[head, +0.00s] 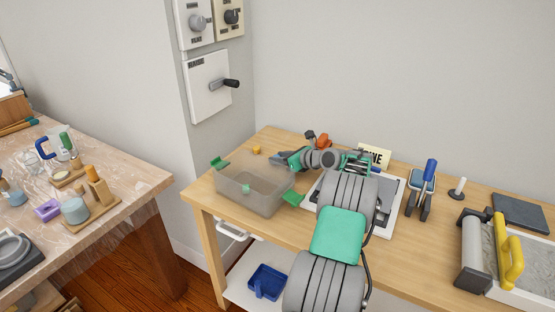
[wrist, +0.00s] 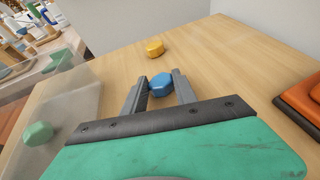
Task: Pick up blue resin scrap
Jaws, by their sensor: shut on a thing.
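The blue resin scrap (wrist: 161,84) is a small faceted piece in the wrist view. My gripper (wrist: 158,86) is shut on it, with one grey finger on each side. The scrap is low over the wooden table, and I cannot tell whether it still touches the top. In the head view my gripper (head: 281,159) is above the back left of the table, behind the clear bin, and the blue scrap cannot be made out there.
A yellow scrap (wrist: 154,48) lies just beyond the gripper. A green scrap (wrist: 38,133) is in the translucent bin (head: 262,202). An orange object (wrist: 302,98) is to the right. A grey panel (head: 392,205) and hand tools (head: 427,185) are further right.

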